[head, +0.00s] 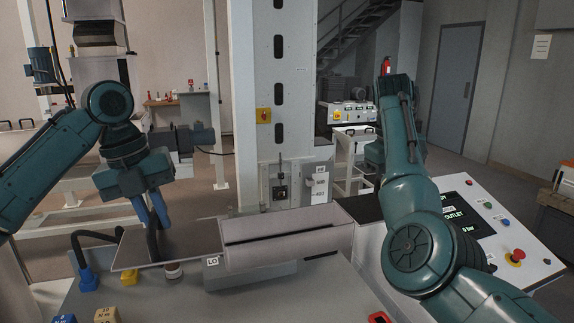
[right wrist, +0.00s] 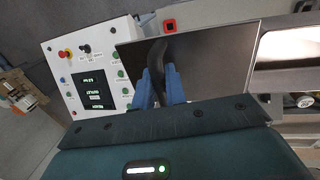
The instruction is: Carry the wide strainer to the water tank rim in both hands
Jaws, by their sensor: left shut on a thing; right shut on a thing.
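The wide strainer (head: 290,252) is a grey open box with flat side plates, in the lower middle of the head view. My left gripper (head: 153,222) points down with blue fingers shut on the black handle on its left plate (head: 190,238). My right gripper (right wrist: 160,88) is shut on the black handle (right wrist: 157,55) of the dark right plate (right wrist: 212,58) in the right wrist view. Its fingers are hidden in the head view. The strainer looks about level; I cannot tell whether it touches what is below. I cannot clearly pick out the water tank rim.
A control panel (head: 512,240) stands at right. A white column (head: 275,100) rises behind.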

